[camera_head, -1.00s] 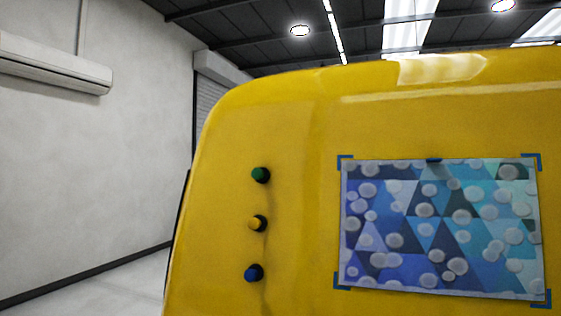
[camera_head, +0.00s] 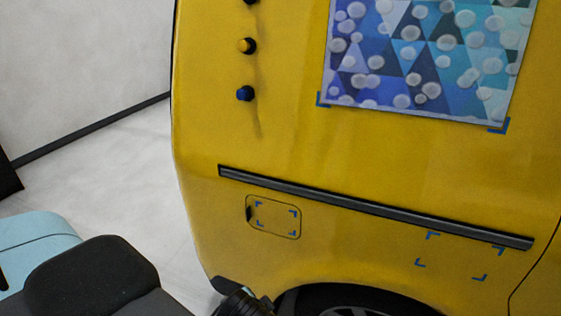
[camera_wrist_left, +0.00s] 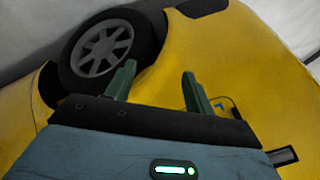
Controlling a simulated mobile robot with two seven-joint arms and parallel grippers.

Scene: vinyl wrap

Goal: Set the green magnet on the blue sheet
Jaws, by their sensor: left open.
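The blue sheet (camera_head: 420,60), patterned with triangles and pale round spots, lies flat on the yellow vehicle panel, its top cut off by the head view. In a column to its left, only the dark lower edge of the top magnet (camera_head: 250,2), the green one, shows at the frame's upper edge. My left gripper (camera_wrist_left: 158,82) shows two green fingers spread apart with nothing between them in the left wrist view, facing the lower vehicle side near a wheel. It is well below the magnets. My right gripper is not in view.
A yellow magnet (camera_head: 247,46) and a blue magnet (camera_head: 245,94) sit below the green one. A dark trim strip (camera_head: 375,207) crosses the panel, with a fuel flap (camera_head: 273,216) beneath. The wheel (camera_wrist_left: 105,48) is close to my left gripper. Open floor lies left.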

